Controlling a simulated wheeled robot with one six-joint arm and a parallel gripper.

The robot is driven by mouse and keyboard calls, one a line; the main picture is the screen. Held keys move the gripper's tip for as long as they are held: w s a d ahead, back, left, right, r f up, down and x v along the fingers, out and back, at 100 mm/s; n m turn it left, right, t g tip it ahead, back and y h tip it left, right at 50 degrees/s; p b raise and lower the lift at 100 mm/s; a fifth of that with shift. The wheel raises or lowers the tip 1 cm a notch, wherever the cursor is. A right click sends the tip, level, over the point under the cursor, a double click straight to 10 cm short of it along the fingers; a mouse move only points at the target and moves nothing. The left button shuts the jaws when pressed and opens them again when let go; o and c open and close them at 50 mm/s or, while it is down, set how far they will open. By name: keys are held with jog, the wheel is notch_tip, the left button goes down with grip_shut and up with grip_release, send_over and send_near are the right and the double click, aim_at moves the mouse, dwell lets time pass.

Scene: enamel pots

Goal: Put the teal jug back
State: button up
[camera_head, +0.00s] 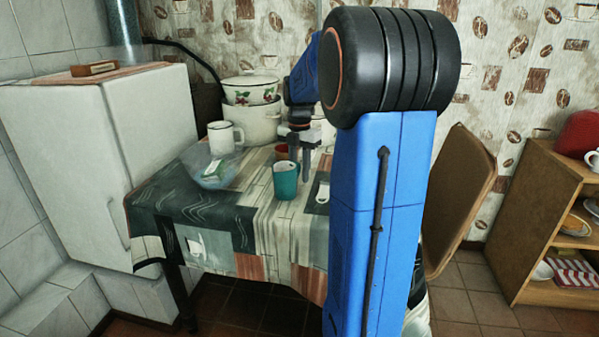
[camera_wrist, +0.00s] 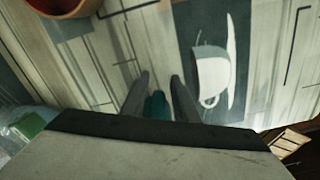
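The teal jug (camera_head: 285,181) stands upright on the table near its front edge in the head view. My gripper (camera_head: 300,165) points down right beside the jug, its fingers apart. In the wrist view a small piece of the teal jug (camera_wrist: 156,106) shows between the two fingers of my gripper (camera_wrist: 160,82); the gripper body hides the rest. I see no clear contact between fingers and jug.
A reddish-brown cup (camera_head: 282,152) stands behind the jug. A white mug (camera_head: 223,137), a clear bowl (camera_head: 214,174) and stacked pots (camera_head: 251,105) are left and behind. A white fridge (camera_head: 150,150) borders the table (camera_head: 215,215). A wooden shelf (camera_head: 545,215) stands right.

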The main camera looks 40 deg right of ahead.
notch_tip(320, 180, up, 12)
jog(key=shift+r, duration=0.15)
dwell(0.5)
jog(key=s+a+f+m+t, duration=0.1)
jog(key=s+a+m, duration=0.4)
jog(key=a, duration=0.5)
jog(key=s+a+f+m+t, duration=0.3)
jog(key=s+a+f+m, duration=1.2)
jog(key=s, duration=0.4)
jog(key=shift+a+m+t, duration=0.4)
jog(key=shift+a+m, duration=0.2)
jog(key=shift+a, duration=0.35)
jog(key=shift+a, duration=0.1)
